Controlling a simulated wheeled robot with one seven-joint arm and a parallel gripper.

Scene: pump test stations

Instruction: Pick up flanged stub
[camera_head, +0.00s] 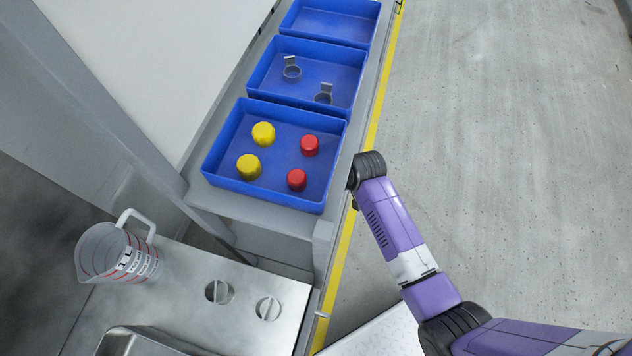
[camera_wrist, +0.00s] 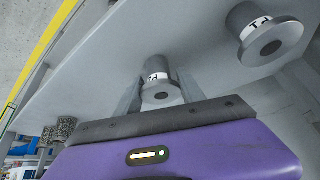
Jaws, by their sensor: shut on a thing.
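In the wrist view, a grey flanged stub (camera_wrist: 161,93) with a white lettered label sits between the two fingers of my gripper (camera_wrist: 160,88). The fingers are shut on it, and its round flange with a dark centre hole faces the camera. I cannot tell whether it still touches the grey surface behind it. A second flanged stub (camera_wrist: 268,38) of the same kind stands to the right, apart from my gripper. In the head view my gripper and both stubs are out of sight; only my arm shows.
In the head view, a blue bin (camera_head: 228,187) holds yellow and red caps. A bin with ring clamps (camera_head: 257,92) and another blue bin (camera_head: 290,28) stand behind it. A measuring jug (camera_head: 105,254) stands on the metal counter (camera_head: 190,310). Floor at right is clear.

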